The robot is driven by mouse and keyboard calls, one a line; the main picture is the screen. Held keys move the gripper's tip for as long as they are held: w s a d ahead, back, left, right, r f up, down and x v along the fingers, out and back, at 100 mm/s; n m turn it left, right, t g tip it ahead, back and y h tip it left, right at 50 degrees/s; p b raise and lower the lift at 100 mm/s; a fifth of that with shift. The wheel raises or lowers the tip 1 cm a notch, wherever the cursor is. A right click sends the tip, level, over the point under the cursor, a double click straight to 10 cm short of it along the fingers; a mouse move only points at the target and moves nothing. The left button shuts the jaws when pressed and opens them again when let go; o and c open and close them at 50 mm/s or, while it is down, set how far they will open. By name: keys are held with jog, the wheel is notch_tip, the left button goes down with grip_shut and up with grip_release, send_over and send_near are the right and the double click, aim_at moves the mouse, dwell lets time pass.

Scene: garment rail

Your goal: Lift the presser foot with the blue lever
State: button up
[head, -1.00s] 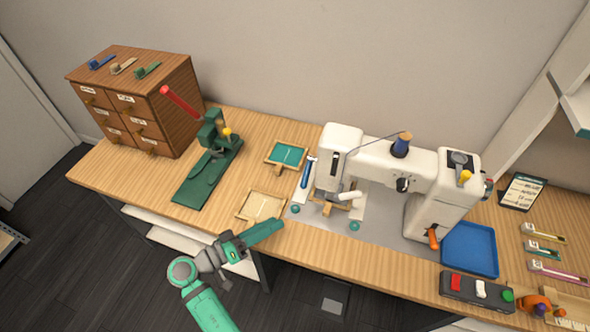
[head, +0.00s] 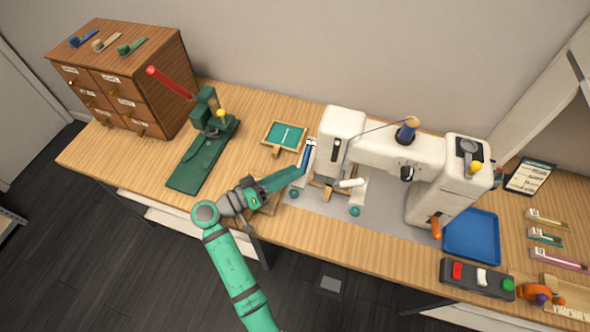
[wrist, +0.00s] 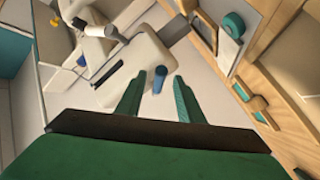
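The white sewing machine (head: 425,152) stands on the bench. The blue lever (head: 309,154) is at the left side of its head; in the wrist view the lever's blue end (wrist: 160,79) shows between my two fingers. My gripper (head: 297,172) reaches toward it from the lower left, its tips close to the lever. In the wrist view my gripper (wrist: 160,95) is open, with a gap visible on both sides of the lever. I cannot tell whether either finger touches it. The presser foot is not clearly visible under the machine's head.
A green press (head: 205,155) with a red handle stands to the left, beside a wooden drawer cabinet (head: 115,85). A framed teal tray (head: 284,136) lies behind my gripper. A blue tray (head: 471,236) and switch box (head: 478,278) are at the right.

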jog(key=shift+x, duration=1)
jog(key=shift+w, duration=0.1)
grip_shut()
